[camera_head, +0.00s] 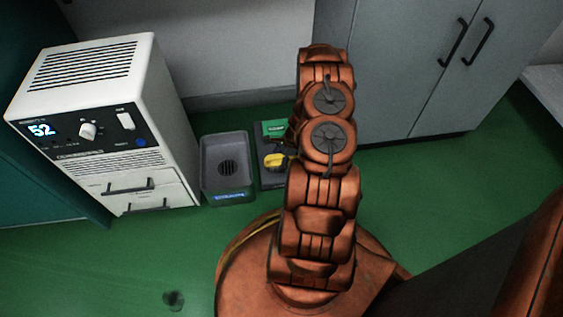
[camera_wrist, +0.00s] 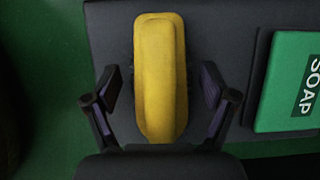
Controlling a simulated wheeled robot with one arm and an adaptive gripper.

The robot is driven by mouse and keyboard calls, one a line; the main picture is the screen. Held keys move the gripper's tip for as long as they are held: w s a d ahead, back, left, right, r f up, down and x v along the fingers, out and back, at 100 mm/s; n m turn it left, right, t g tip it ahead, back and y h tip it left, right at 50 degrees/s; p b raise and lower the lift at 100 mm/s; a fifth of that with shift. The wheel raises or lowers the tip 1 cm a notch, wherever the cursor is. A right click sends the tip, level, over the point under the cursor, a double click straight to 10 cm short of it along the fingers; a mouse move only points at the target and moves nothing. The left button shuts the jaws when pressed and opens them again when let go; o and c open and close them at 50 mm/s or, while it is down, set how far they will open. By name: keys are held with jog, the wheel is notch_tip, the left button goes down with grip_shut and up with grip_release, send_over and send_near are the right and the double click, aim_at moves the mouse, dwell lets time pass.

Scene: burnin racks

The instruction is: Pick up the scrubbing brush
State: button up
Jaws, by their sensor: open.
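The scrubbing brush (camera_wrist: 160,75) has a long yellow body and lies on a dark grey mat or tray (camera_wrist: 220,30) in the wrist view. In the head view its yellow part (camera_head: 274,160) shows just left of my arm, which hides some of it. My gripper (camera_wrist: 162,88) is open in the wrist view, with one finger on each side of the brush's lower half. Gaps show between the fingers and the yellow body. I cannot tell how high the fingers are above the surface. In the head view my gripper is hidden behind my arm.
A green soap pack (camera_wrist: 290,80) lies right of the brush, and it also shows in the head view (camera_head: 273,128). A grey basin (camera_head: 208,163) with a drain stands to the left, beside a white cabinet unit (camera_head: 165,125) reading 52. Grey cupboards (camera_head: 390,70) stand behind. Green floor is open in front.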

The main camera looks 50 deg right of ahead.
jog(key=c, duration=1.3)
